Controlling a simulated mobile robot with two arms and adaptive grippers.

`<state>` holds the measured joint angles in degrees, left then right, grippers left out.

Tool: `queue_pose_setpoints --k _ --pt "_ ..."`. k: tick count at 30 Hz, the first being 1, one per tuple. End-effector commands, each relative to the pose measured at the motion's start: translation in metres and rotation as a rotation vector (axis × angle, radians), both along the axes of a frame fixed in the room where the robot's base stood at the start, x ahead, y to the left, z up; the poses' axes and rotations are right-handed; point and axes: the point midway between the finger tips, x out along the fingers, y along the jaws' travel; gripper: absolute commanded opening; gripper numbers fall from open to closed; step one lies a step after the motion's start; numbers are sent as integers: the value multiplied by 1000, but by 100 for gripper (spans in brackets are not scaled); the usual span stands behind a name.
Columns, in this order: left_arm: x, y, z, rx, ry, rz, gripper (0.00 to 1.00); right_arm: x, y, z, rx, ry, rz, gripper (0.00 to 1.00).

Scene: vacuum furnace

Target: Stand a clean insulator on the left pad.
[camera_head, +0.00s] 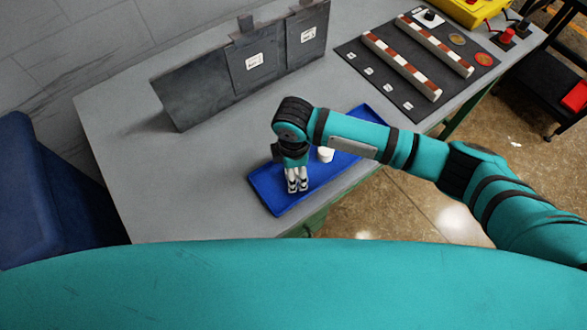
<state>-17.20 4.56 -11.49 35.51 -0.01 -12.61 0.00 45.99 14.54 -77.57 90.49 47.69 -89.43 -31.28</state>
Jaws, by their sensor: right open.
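A white cylindrical piece (325,154), which looks like an insulator, stands on the blue tray (268,195) near the table's front edge. It is partly behind my right arm. My right gripper (297,187) points down over the left part of the tray, to the left of and nearer than the white piece, apart from it. The gripper is open, and nothing shows between its fingers. I cannot tell whether its tips touch the tray. My arm hides part of the tray. I cannot make out which thing is the left pad. My left gripper is out of view.
Grey metal panels (190,91) with white labels stand at the table's back. A dark mat (360,52) to the right holds two red-and-white striped bars, small labels and round discs (457,39). A yellow box (470,10) is beyond. The grey tabletop (150,190) at left is clear.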

Motion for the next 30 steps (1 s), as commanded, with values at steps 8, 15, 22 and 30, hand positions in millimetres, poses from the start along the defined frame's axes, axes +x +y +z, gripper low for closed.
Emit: queue_pose_setpoints --k 8,15,22,30 --pt "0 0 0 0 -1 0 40 0 0 0 0 0 0 46" --pt "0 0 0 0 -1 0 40 0 0 1 0 0 0 15" --pt "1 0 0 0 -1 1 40 0 0 1 0 -1 0 0" --pt "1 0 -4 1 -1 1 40 1 1 8 1 -2 0 0"
